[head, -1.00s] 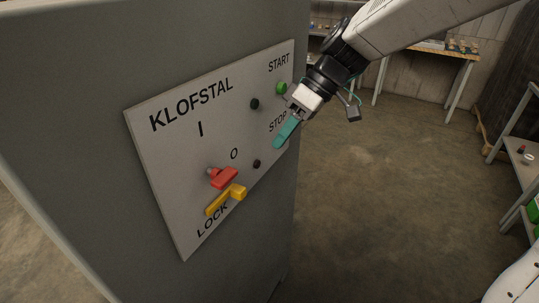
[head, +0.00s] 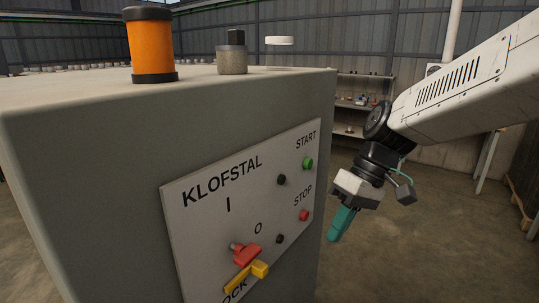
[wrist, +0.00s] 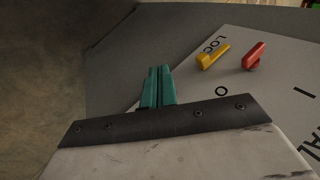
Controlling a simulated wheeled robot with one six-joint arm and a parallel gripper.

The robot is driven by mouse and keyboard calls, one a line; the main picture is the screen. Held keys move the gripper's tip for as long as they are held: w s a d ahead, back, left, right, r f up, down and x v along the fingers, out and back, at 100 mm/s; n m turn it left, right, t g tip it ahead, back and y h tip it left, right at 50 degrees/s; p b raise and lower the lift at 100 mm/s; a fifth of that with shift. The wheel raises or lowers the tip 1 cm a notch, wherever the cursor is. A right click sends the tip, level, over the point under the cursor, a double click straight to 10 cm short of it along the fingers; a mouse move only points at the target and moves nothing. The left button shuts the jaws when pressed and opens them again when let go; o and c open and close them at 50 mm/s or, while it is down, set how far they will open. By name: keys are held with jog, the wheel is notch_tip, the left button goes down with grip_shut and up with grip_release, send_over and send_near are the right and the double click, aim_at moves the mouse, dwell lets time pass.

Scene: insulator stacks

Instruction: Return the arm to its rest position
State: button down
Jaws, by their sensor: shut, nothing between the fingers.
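My gripper (head: 338,226) hangs from my arm to the right of the grey cabinet's panel in the head view, its teal fingers pointing down. In the wrist view its fingers (wrist: 157,87) lie together with nothing between them. It is apart from the panel. The panel (head: 200,226) reads KLOFSTAL and carries a green START button (head: 308,163), a red STOP button (head: 304,215), a red switch handle (head: 247,256) and a yellow lock lever (head: 262,270). The red handle (wrist: 254,56) and yellow lever (wrist: 213,57) also show in the wrist view.
The grey cabinet (head: 100,180) fills the left. On its top stand an orange beacon (head: 151,45) and a grey knob-like fitting (head: 233,58). Shelves (head: 362,100) stand against the back wall. The floor (head: 410,250) right of the cabinet is open.

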jog(key=s+d+m+t+h, duration=0.1)
jog(key=s+d+m+h, duration=0.1)
jog(key=s+d, duration=0.4)
jog(key=s+d+m+t+h, duration=0.2)
jog(key=s+d, duration=0.4)
jog(key=s, duration=0.5)
jog(key=shift+d+r+m+t+h, duration=0.25)
jog(key=shift+m+h, duration=0.35)
jog(key=shift+m, duration=0.8)
